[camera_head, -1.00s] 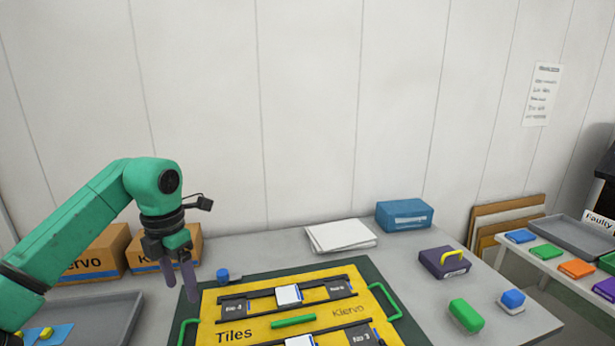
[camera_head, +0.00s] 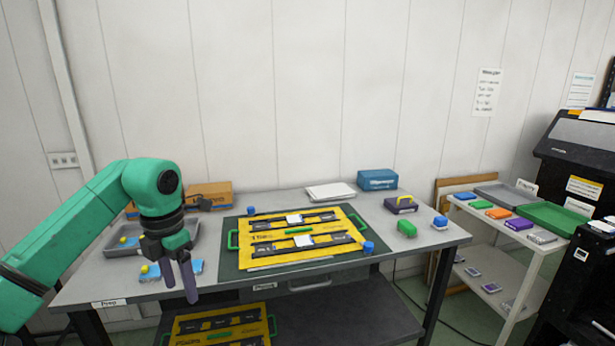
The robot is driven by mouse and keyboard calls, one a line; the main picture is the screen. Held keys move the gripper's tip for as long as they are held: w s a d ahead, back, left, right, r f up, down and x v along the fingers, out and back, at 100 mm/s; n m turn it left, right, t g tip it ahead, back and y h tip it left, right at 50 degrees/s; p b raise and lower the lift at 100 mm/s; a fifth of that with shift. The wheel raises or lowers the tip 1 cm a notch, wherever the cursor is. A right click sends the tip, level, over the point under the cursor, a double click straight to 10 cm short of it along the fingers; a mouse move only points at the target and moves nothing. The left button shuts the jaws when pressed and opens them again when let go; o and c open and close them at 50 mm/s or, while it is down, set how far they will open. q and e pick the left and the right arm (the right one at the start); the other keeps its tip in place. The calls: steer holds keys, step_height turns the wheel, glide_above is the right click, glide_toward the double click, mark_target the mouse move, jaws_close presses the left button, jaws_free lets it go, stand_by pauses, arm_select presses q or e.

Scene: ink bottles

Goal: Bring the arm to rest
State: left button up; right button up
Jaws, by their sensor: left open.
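My left arm comes in from the left, green with a dark wrist. Its left gripper (camera_head: 180,281) points down with two grey fingers apart and nothing between them. It shows in front of the grey table's (camera_head: 400,258) left part, beside the dark green mat's left edge. On the mat (camera_head: 229,266) lies the yellow tiles board (camera_head: 262,262) with green handles. A blue-capped bottle (camera_head: 251,211) stands by its back left corner and another (camera_head: 368,248) by its right side. My right gripper is not in view.
A grey tray (camera_head: 196,232) with blue and yellow items lies at the table's left, partly behind my arm. Cardboard boxes (camera_head: 210,193), white sheets (camera_head: 331,191), a blue box (camera_head: 377,180) and a purple box (camera_head: 400,204) stand at the back. A white shelf (camera_head: 540,252) stands at right.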

arm_select(q)
steer(key=w+d+f+n+t+h, duration=0.2)
steer(key=w+d+f+n+h, duration=0.2)
steer(key=d+f+h, duration=0.4)
steer(key=w+d+f+n+t+h, duration=0.2)
steer(key=w+d+f+n+h, duration=0.3)
steer(key=d, duration=0.6)
steer(key=a+f+n+t+y, duration=0.2)
steer(key=a+f+n+t, duration=0.25)
steer(key=f+n, duration=0.35)
steer(key=a+f+n+t+y, duration=0.3)
steer(key=a+f+n+t, duration=0.15)
steer(key=f+n, duration=0.4)
steer(key=s+a+f+n+g+y, duration=0.3)
steer(key=s+a+f+n, duration=0.15)
steer(key=s+f, duration=0.65)
steer(key=s+a+f+n+g+y, duration=0.2)
steer(key=s+a+f+n+y, duration=0.3)
steer(key=s+f, duration=0.6)
steer(key=s+a+f+n+g, duration=0.1)
steer(key=s+f, duration=0.5)
steer(key=s, duration=0.7)
steer(key=s+a+f+n+g, duration=0.1)
steer(key=s+f+n+g, duration=0.2)
steer(key=s, duration=1)
step_height(320, 180, down, 3)
steer(key=g, duration=0.3)
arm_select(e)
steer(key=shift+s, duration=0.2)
